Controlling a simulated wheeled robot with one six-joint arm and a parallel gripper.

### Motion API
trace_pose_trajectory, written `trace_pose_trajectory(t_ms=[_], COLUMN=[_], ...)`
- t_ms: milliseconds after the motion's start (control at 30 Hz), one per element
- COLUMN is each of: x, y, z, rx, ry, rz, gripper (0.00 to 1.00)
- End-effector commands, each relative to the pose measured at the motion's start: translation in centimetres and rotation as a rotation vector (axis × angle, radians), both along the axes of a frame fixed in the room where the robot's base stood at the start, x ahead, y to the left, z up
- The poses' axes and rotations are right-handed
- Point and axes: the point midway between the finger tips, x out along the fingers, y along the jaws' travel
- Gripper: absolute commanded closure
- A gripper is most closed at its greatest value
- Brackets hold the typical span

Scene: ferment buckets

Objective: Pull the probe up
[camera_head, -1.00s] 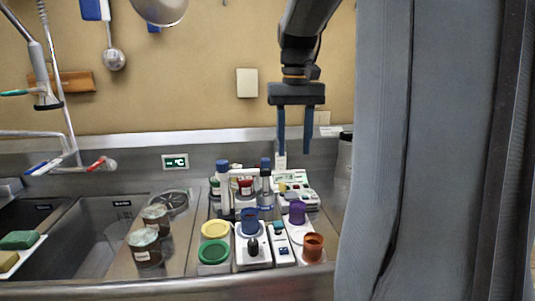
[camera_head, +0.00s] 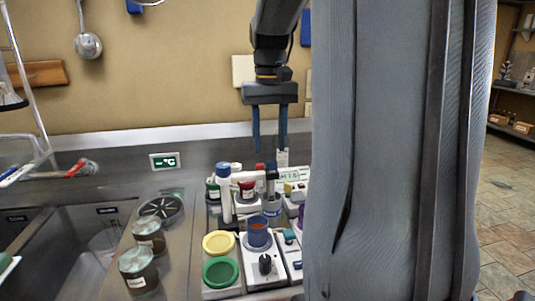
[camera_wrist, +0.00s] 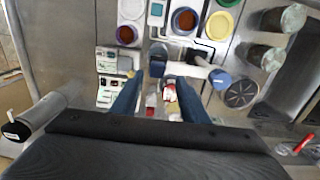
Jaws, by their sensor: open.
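A probe with a dark blue-grey top (camera_head: 271,178) stands upright over a clear jar (camera_head: 271,206) among the bench items. In the wrist view a dark blue-grey top, likely the same probe (camera_wrist: 158,60), lies just beyond my fingertips. My gripper (camera_head: 269,148) hangs pointing down above it, with its two blue fingers apart and nothing between them. The fingers also show in the wrist view (camera_wrist: 155,82). The probe's lower end is hidden. A white post with a blue cap (camera_head: 224,195) stands just left of the probe.
Lidded jars (camera_head: 138,270) stand left beside the sink (camera_head: 90,230). A temperature display (camera_head: 164,161) is behind. My column blocks the right side.

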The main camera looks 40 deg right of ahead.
Motion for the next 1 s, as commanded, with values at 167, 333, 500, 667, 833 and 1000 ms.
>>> trace_pose_trajectory(t_ms=[167, 333, 500, 667, 833, 1000], x=[-0.3, -0.2, -0.2, -0.1, -0.1, -0.1], y=[-0.4, -0.4, -0.3, -0.3, -0.2, -0.2], z=[-2.7, -4.2, -4.5, -4.5, -4.5, -4.5], rx=[0.001, 0.001, 0.000, 0.000, 0.000, 0.000], ry=[0.003, 0.002, 0.000, -0.001, 0.000, -0.001], rz=[-0.010, -0.009, -0.007, -0.006, -0.005, -0.004], gripper=[0.59, 0.59, 0.59, 0.59, 0.88, 1.00])
